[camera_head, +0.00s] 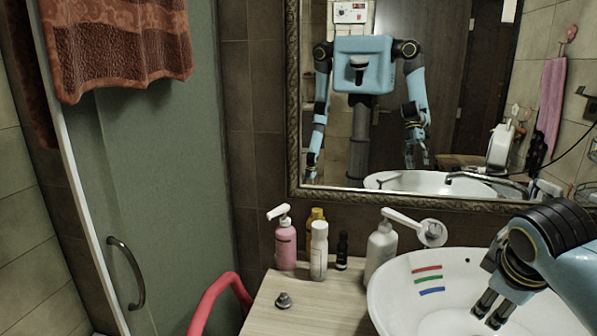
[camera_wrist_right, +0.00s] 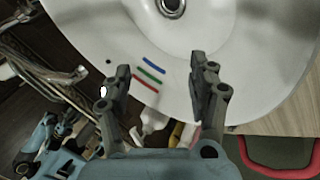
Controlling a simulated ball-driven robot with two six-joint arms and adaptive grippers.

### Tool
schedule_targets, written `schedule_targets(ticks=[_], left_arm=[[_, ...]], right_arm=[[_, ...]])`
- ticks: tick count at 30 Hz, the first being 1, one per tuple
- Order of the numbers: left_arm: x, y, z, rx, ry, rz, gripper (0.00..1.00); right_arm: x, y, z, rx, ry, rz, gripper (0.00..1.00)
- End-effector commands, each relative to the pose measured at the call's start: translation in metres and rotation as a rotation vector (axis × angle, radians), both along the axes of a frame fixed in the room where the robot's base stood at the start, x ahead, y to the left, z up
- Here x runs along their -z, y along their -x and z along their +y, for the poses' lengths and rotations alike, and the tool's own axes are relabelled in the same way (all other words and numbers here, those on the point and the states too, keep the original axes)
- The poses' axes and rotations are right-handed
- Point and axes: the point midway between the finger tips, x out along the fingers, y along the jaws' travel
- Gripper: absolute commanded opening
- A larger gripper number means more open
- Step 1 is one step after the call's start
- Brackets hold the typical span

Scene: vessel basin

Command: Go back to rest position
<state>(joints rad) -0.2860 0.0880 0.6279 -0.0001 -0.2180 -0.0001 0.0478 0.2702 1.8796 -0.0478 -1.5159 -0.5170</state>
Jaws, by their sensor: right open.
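My right gripper (camera_head: 487,312) hangs over the white basin (camera_head: 394,300) at the lower right of the head view. Its two fingers are apart, with nothing between them. In the right wrist view the open fingers (camera_wrist_right: 160,72) frame the basin (camera_wrist_right: 245,85), with red, green and blue strips on its surface and the drain at the top. My left gripper is not directly in view.
A wooden counter (camera_head: 318,310) left of the basin carries a pink pump bottle (camera_head: 286,245), a white bottle (camera_head: 319,252), a white pump dispenser (camera_head: 380,248) and a small metal piece (camera_head: 283,300). A red curved rail (camera_head: 215,295) stands before the glass door (camera_head: 160,170).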

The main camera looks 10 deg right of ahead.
Motion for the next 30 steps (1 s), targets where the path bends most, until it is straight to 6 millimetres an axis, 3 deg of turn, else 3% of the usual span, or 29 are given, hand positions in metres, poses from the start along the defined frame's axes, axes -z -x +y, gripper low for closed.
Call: schedule_targets(ticks=[8,15,21,23,30], left_arm=[[0.002,0.026,-0.008,-0.004,0.009,0.038,0.40],[0.002,0.021,-0.009,-0.004,0.011,0.031,0.40],[0.002,0.015,-0.009,-0.003,0.010,0.020,0.40],[0.002,0.013,-0.008,-0.003,0.010,0.019,0.40],[0.024,0.015,-0.007,-0.003,0.008,0.021,0.40]], right_arm=[[0.019,0.095,0.053,0.134,-0.166,-0.003,0.60],[0.014,0.166,0.085,0.266,-0.292,0.000,0.60],[0.001,0.213,0.103,0.371,-0.373,0.006,0.60],[-0.004,0.226,0.108,0.401,-0.396,0.008,0.60],[0.069,0.213,0.103,0.413,-0.391,0.027,0.60]])
